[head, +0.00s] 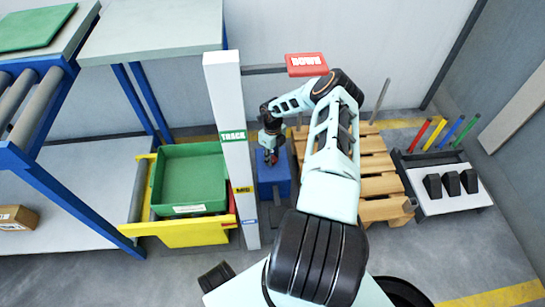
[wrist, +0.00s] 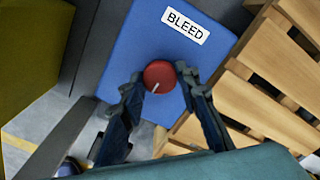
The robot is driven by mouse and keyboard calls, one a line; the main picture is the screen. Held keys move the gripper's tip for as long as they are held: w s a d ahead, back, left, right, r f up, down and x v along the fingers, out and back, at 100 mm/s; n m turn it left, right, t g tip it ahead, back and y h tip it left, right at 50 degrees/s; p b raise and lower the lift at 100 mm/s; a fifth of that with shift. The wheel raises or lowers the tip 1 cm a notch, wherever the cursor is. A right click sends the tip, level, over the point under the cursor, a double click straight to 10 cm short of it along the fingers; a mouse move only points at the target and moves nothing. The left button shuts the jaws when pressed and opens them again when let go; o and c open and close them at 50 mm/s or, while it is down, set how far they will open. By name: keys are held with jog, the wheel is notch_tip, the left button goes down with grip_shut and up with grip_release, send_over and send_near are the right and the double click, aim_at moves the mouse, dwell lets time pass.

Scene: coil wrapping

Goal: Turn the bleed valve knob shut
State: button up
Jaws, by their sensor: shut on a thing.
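The bleed valve knob (wrist: 159,75) is a round red knob with a white pointer mark. It sits on the top face of a blue box (wrist: 122,55) with a white BLEED label (wrist: 185,26) above the knob in the wrist view. My gripper (wrist: 159,76) has one finger on each side of the knob and is shut on it. The pointer mark slants toward the lower left. The knob is mostly hidden there by my gripper.
A white post (head: 228,120) with TRACK and MID labels stands just left of the box. Wooden pallets (head: 375,165) lie close on its right. A green bin (head: 188,180) in a yellow cart is farther left. A red DOWN sign (head: 306,64) hangs behind my arm.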

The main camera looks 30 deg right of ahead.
aim_at(273, 159)
dwell(0.3)
jog(key=o, duration=1.2)
jog(key=shift+c, duration=0.2)
notch_tip(273, 159, up, 12)
jog(key=shift+s, duration=0.15)
